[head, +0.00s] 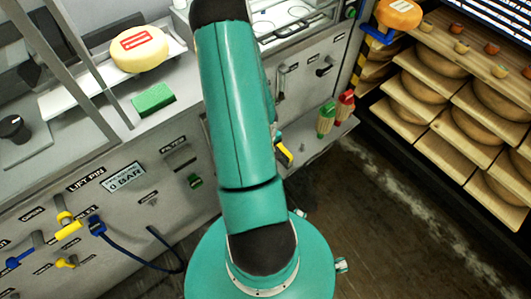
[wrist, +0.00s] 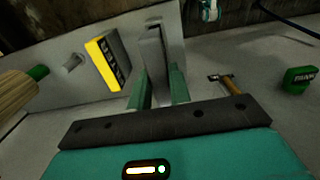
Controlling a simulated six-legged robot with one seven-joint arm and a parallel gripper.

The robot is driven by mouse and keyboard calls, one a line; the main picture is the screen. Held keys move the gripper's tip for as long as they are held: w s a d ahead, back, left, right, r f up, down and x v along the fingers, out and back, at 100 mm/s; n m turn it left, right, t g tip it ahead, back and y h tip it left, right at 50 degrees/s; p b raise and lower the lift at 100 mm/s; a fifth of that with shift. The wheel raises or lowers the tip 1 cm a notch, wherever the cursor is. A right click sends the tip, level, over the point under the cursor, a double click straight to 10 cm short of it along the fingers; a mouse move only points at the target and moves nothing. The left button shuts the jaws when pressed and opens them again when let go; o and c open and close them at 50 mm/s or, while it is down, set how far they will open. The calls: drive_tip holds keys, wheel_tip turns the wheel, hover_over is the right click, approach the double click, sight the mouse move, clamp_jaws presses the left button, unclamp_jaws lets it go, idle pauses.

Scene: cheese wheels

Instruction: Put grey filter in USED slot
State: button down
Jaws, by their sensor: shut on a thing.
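The grey filter (wrist: 154,55) is a thin slab standing upright between the green fingers of my gripper (wrist: 158,85) in the wrist view. My gripper is shut on it. A yellow-edged black label block (wrist: 107,60) is just left of the filter; its lettering is sideways and too small to read surely. I cannot tell whether the filter's far end is inside a slot or only in front of the grey panel. In the head view my arm hides the gripper and filter; a bit of yellow (head: 285,150) shows at the arm's right edge.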

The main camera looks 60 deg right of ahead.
drive_tip(key=shift+f, duration=3.3)
drive_tip(key=c, duration=1.2)
unclamp_jaws()
wheel_tip(320, 180, up, 14)
drive_tip(key=shift+f, duration=0.1)
